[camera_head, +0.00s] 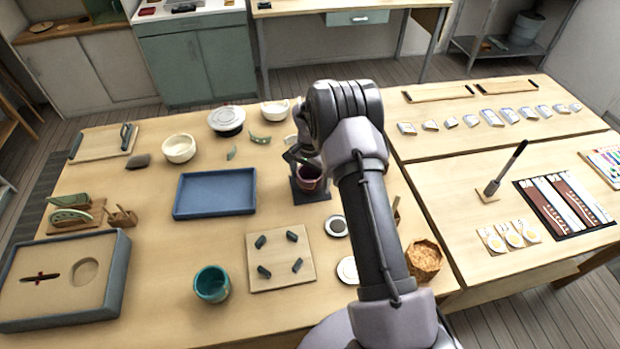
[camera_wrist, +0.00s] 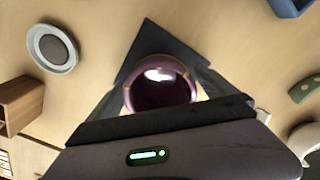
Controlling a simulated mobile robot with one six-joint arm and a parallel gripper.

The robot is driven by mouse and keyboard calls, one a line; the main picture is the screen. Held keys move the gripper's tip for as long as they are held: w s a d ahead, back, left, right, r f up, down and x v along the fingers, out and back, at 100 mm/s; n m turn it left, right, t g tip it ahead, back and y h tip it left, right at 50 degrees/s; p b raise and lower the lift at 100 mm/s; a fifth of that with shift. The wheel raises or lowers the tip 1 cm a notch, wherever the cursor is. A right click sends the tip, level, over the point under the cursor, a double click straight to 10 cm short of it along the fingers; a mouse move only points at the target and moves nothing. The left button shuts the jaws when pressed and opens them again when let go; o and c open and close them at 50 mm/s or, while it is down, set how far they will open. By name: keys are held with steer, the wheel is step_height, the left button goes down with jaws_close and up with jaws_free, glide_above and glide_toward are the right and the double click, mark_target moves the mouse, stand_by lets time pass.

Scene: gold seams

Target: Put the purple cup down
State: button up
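The purple cup (camera_head: 310,180) is at the middle of the table, upright, over a dark square pad (camera_head: 313,196). The wrist view looks down into its round mouth (camera_wrist: 160,92), with thin gold seams on the rim. My gripper (camera_head: 303,160) is at the cup, and its two dark fingers (camera_wrist: 160,85) lie against opposite sides of it. The pad also shows beyond the cup in the wrist view (camera_wrist: 150,40). Whether the cup's base touches the pad is hidden. My arm covers the table just right of the cup.
A blue tray (camera_head: 215,192) is left of the cup. A board with dark pegs (camera_head: 281,275), a teal cup (camera_head: 212,284) and a round grey-centred dish (camera_head: 337,226) are nearer. White bowls (camera_head: 179,148) stand behind. A basket (camera_head: 424,259) is right of my arm.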

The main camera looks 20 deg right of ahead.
step_height(320, 180, up, 12)
steer(key=p, duration=0.4)
steer(key=s+a+r+n+t, duration=0.1)
steer(key=s+a+r, duration=0.2)
steer(key=r, duration=0.4)
steer(key=s+a+r+n+t, duration=0.1)
steer(key=s+a+r, duration=0.15)
steer(key=r, duration=0.35)
steer(key=s+a+r+n, duration=0.1)
steer(key=s+a+r, duration=0.1)
steer(key=s+r, duration=0.35)
steer(key=s+a+r+n+t+y, duration=0.1)
steer(key=s+a+r+n+t, duration=0.1)
steer(key=s, duration=0.9)
steer(key=s+a+r+n+t+y, duration=0.1)
steer(key=s+a+r, duration=0.4)
steer(key=s, duration=0.6)
steer(key=shift+a+n+t, duration=0.4)
steer(key=shift+a, duration=0.3)
steer(key=shift+s, duration=0.15)
